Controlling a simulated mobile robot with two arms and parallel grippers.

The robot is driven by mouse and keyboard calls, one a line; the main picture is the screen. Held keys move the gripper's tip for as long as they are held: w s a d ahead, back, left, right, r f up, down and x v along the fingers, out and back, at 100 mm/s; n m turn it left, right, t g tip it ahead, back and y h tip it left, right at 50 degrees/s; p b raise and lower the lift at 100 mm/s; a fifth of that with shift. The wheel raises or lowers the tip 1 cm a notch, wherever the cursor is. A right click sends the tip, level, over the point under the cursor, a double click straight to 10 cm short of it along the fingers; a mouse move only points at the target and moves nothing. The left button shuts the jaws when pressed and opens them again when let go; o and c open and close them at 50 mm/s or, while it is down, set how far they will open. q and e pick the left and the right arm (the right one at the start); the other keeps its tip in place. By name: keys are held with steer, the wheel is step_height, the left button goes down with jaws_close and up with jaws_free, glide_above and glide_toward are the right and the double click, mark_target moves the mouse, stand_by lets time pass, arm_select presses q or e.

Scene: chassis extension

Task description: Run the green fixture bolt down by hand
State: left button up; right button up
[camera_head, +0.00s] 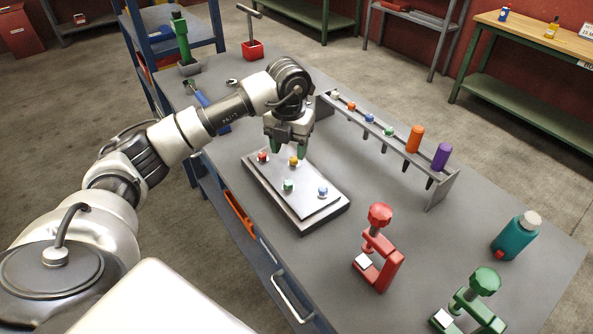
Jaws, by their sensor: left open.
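The fixture (265,192) is a light plate on a dark base, lying on the grey workbench. My right gripper is out of view.
A rack (440,194) with small coloured pieces and orange and purple handles stands behind the fixture. A red clamp (379,262), a green clamp (468,304) and a teal bottle (515,236) stand to the right. Bare bench top lies between the fixture and the red clamp.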

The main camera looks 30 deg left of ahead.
arm_select(q)
steer(key=p, duration=0.1)
glide_above(288, 182)
step_height(288, 182, down, 6)
steer(key=shift+s+r, duration=0.1)
steer(key=shift+r, duration=0.15)
steer(key=f, duration=0.3)
steer(key=shift+w+f+p, duration=0.2)
steer(key=shift+f+p, duration=0.15)
steer(key=shift+p, duration=0.05)
steer(key=shift+f, duration=0.45)
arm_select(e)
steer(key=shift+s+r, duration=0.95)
arm_select(q)
steer(key=c, duration=0.9)
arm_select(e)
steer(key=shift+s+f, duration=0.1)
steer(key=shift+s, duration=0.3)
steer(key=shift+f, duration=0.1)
